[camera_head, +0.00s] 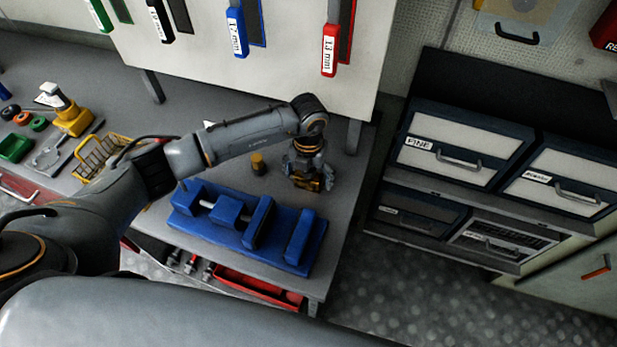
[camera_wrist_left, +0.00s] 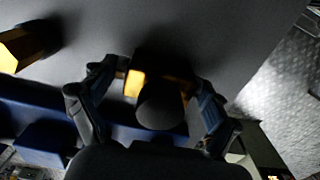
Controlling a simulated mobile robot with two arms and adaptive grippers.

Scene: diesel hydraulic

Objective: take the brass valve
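The brass valve (camera_wrist_left: 133,84), brass-yellow with a dark rounded part toward the camera, stands on the grey bench in the left wrist view. In the head view its brass colour (camera_head: 311,184) shows just under my left gripper (camera_head: 307,174), which covers most of it. My left gripper (camera_wrist_left: 152,88) is open, its two fingers spread on either side of the valve. Gaps show between the fingers and the valve. A smaller brass piece (camera_head: 258,163) stands to the left on the bench; it also shows in the left wrist view (camera_wrist_left: 22,48). My right gripper is not in view.
A blue vise-like fixture (camera_head: 240,226) lies in front of my left gripper on the bench. A yellow wire basket (camera_head: 100,155) and a yellow tool (camera_head: 72,118) stand farther left. A tool board rises behind. Drawers (camera_head: 450,148) stand right, past the bench edge.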

